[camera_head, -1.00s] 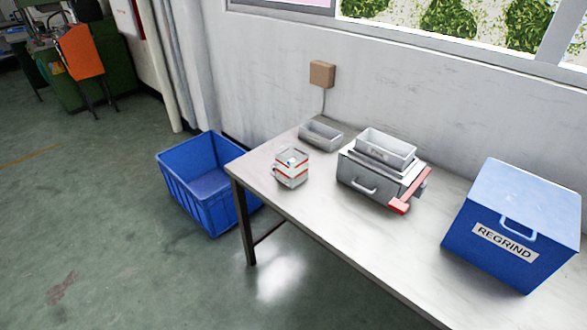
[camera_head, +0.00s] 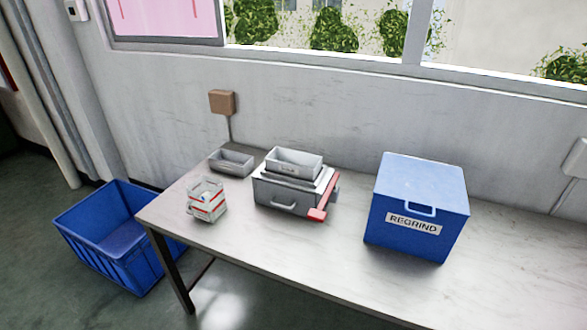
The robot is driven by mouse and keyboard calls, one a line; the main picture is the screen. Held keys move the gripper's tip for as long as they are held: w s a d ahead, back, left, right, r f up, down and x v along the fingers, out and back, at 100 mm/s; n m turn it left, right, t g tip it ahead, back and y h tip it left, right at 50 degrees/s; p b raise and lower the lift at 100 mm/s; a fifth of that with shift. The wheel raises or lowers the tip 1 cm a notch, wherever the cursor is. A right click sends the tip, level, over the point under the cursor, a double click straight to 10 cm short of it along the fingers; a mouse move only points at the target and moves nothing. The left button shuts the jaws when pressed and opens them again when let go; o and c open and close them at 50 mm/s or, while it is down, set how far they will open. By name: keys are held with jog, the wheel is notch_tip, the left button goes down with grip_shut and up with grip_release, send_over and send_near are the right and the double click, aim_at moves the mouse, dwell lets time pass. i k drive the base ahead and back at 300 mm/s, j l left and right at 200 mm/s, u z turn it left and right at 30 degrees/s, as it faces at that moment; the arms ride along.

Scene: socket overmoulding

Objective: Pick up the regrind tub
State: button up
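The regrind tub (camera_head: 385,234) is a blue box with a closed top, a blue handle on its front and a white label reading REGRIND. It stands upright on the right part of the grey table (camera_head: 330,265). My gripper is not in the head view, so its state and its place relative to the tub do not show.
Left of the tub stand a grey metal box (camera_head: 270,191) with a red lever (camera_head: 318,213) and a white tray (camera_head: 294,164) on top, a small grey tray (camera_head: 232,165) and a clear red-banded container (camera_head: 206,206). A blue crate (camera_head: 88,254) is on the floor. The table's right is clear.

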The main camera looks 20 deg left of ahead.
aim_at(208, 200)
jog(key=u, duration=0.3)
jog(key=i+j+u, duration=0.1)
jog(key=j+u, duration=0.35)
jog(key=i+j+u, duration=0.2)
jog(key=u, duration=0.3)
jog(key=i+j+u, duration=0.1)
jog(key=i+j, duration=0.15)
jog(key=i, duration=0.15)
jog(key=i+j+u, duration=0.15)
jog(key=i, duration=0.3)
jog(key=i+j+u, duration=0.1)
jog(key=i+j, duration=0.2)
jog(key=i+l, duration=0.2)
jog(key=i, duration=0.1)
